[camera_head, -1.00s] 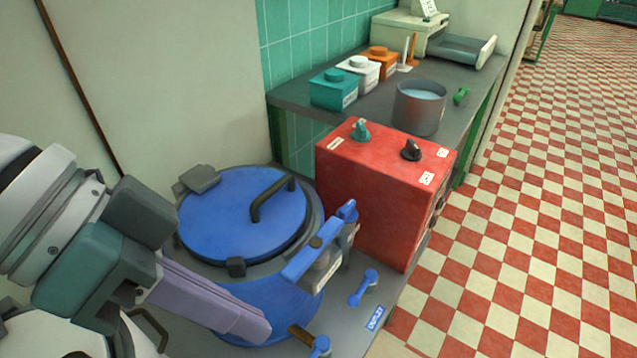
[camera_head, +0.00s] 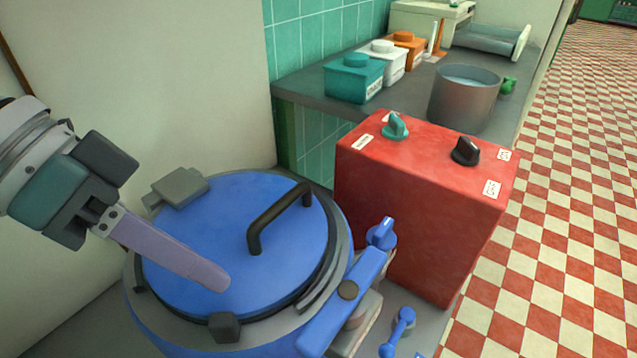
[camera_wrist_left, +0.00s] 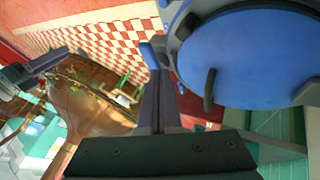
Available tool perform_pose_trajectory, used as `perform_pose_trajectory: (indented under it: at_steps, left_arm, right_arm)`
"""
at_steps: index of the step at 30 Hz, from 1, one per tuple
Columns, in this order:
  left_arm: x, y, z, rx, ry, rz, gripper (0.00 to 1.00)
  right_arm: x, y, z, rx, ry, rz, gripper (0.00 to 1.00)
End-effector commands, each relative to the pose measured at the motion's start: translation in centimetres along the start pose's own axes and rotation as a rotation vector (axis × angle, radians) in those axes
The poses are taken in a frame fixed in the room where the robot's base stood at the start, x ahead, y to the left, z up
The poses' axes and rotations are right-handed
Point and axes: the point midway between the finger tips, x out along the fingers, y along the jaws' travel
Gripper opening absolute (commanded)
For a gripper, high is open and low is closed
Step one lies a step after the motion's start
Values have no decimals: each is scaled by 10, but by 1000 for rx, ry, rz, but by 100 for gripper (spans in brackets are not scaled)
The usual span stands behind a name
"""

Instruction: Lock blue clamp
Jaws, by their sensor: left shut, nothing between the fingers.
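The blue clamp (camera_head: 337,308) is a long blue bar with a dark round pivot at the front right rim of the blue kettle. It lies slanted beside the closed blue lid (camera_head: 205,235), which has a black handle (camera_head: 275,222). A blue knob (camera_head: 382,233) stands by the bar's far end. My left gripper (camera_head: 220,280) has pale purple fingers, shut and empty. In the head view its tips overlap the left front part of the lid, left of the clamp; I cannot tell the height gap. The fingers also show in the left wrist view (camera_wrist_left: 158,100).
A red control box (camera_head: 425,215) with a teal and a black knob stands right of the kettle. A blue lever (camera_head: 400,330) is at the front right. A grey pot (camera_head: 465,100) and coloured boxes stand on the back counter. Open checkered floor lies right.

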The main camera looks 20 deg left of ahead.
Motion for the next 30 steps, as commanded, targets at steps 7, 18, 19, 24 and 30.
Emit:
perform_pose_trajectory:
  at_steps: [7, 18, 19, 24, 30]
  left_arm:
    - [33, 1, 0, 0, 1, 4, 0]
    - [91, 0, 0, 0, 0, 1, 0]
    - [93, 0, 0, 0, 0, 1, 0]
    - [99, 0, 0, 1, 0, 0, 0]
    - [99, 0, 0, 1, 0, 0, 0]
  right_arm:
    - [4, 0, 1, 0, 0, 0, 50]
    - [10, 0, 2, 0, 3, 1, 50]
    - [10, 0, 2, 0, 4, 1, 50]
    - [11, 0, 2, 0, 5, 1, 50]
    - [11, 0, 1, 0, 5, 1, 50]
